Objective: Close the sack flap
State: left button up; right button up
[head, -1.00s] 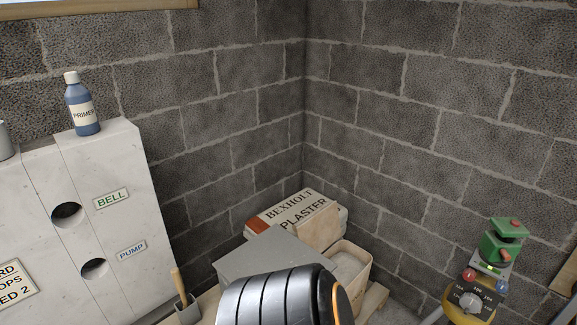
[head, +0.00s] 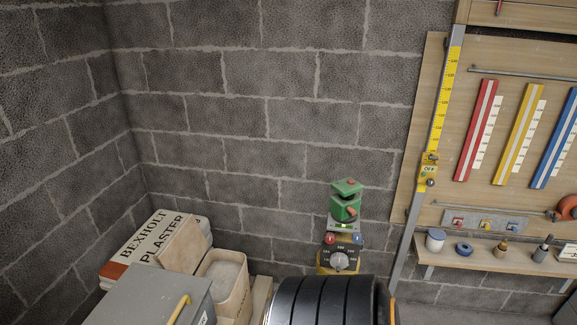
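The plaster sack (head: 147,240), printed BEXHOLT PLASTER, lies in the corner at the lower left of the head view. A tan flap-like piece (head: 183,243) stands at its right end; I cannot tell how far it is open. A tan open-topped box or bag (head: 224,279) with pale grey contents is just to its right. A grey box lid (head: 150,297) with a yellow handle hides part of the sack's front. Neither of my grippers shows.
A black ribbed cylinder (head: 325,302), possibly part of me, fills the bottom middle. A green device on a dial unit (head: 341,259) stands behind it. At the right is a tool board (head: 500,135) with coloured strips, above a shelf (head: 505,254) with small containers.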

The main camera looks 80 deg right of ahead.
aim_at(183, 250)
jog(key=i+j+z, duration=0.1)
jog(key=z, duration=1.8)
jog(key=i+l, duration=0.1)
